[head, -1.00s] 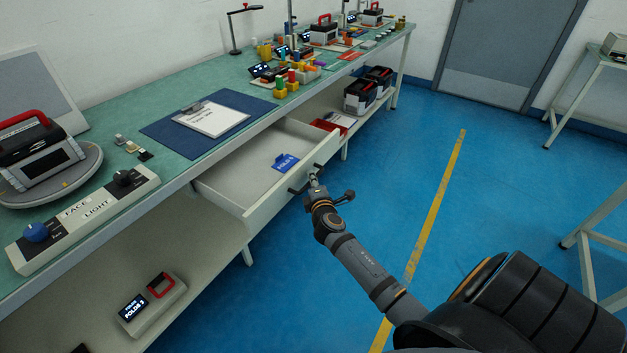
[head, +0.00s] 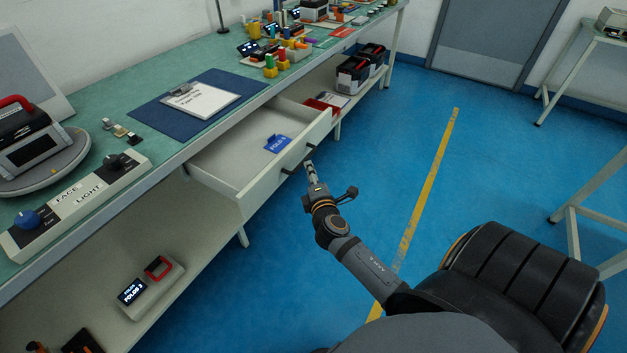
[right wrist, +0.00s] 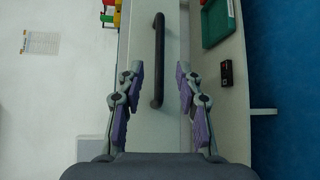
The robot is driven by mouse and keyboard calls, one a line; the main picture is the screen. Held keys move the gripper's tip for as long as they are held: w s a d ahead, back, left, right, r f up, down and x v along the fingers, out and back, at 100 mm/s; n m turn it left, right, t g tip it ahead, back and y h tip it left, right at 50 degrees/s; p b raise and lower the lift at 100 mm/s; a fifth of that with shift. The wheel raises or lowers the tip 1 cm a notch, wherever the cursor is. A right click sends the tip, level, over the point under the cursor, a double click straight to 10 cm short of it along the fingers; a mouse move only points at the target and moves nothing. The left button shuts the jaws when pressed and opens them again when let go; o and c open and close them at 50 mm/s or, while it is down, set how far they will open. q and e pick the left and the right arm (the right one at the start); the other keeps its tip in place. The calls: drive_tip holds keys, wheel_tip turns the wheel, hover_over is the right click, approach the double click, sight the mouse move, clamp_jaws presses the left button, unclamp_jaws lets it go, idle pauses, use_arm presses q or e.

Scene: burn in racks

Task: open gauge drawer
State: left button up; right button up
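The drawer (head: 212,178) under the green-topped bench stands pulled out, with a blue tag (head: 278,144) lying inside. Its dark bar handle (head: 288,170) is on the white front; the handle also shows in the right wrist view (right wrist: 158,60). My right gripper (head: 309,170) is just in front of the handle. In the right wrist view, its two fingers (right wrist: 159,85) are spread apart, one on each side of the handle's line, with gaps on both sides. It holds nothing. My left gripper is not in view.
A clipboard (head: 200,100) on a blue mat and a control box (head: 75,205) are on the bench. A device labelled POLOS (head: 150,287) and black cases (head: 352,75) are on the lower shelf. Blue floor with a yellow line (head: 430,180) is clear to the right.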

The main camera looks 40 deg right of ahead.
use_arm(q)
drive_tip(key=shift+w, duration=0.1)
use_arm(e)
drive_tip(key=v, duration=0.4)
drive_tip(key=shift+s, duration=0.1)
